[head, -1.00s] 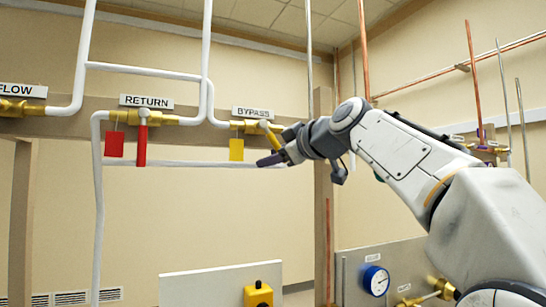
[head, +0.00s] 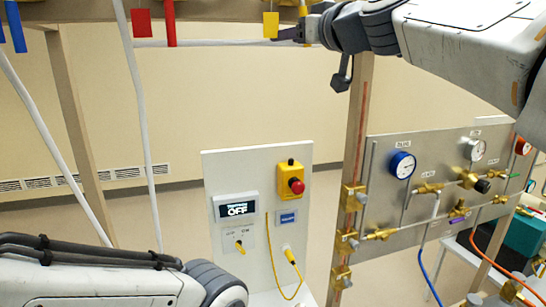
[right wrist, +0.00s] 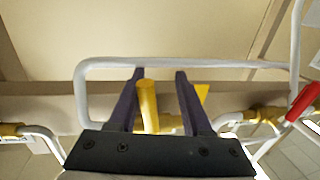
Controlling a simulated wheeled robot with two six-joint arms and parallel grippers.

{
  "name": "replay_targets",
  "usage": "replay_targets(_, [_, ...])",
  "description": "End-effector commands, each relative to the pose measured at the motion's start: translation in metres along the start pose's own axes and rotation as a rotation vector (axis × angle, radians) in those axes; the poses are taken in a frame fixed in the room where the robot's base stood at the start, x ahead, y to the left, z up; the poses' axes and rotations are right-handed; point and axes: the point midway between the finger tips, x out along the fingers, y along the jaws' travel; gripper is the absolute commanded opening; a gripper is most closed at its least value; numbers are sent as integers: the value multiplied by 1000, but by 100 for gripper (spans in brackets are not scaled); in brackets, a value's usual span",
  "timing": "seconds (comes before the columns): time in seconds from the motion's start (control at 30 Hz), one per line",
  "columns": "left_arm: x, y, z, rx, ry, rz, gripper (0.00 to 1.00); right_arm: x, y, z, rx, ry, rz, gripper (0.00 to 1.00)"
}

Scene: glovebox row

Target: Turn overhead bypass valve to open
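The bypass valve shows only in part at the top edge of the head view. Its yellow handle (head: 303,8) and yellow tag (head: 270,25) are visible. My right gripper (head: 288,35) is there, its fingers reaching left just below the tag. In the right wrist view, my right gripper's (right wrist: 160,78) two dark purple fingers are apart. The yellow handle (right wrist: 148,105) stands between them, closer to the left finger, with a gap to the right finger. The yellow tag (right wrist: 202,92) shows behind the right finger. My left gripper is out of view; only part of my left arm shows at bottom left.
A red tag (head: 141,22) and red handle (head: 171,22) hang left of the bypass valve. White pipes (right wrist: 200,62) loop around it. Below stand a panel (head: 225,165) with a red button (head: 297,186) and a gauge board (head: 390,205). The wall between is clear.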

Motion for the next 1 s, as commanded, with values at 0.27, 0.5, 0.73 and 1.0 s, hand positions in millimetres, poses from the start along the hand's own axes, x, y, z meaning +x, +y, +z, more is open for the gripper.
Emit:
replay_targets(0.27, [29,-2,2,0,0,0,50,-47,-1,4,18,10,2,48])
replay_targets(0.5, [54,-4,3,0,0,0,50,-95,0,5,17,9,4,48])
replay_targets(0.73, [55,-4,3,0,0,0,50,-95,-11,33,54,-70,-27,48])
replay_targets(1.0, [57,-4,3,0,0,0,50,-84,-28,84,101,-189,-63,48])
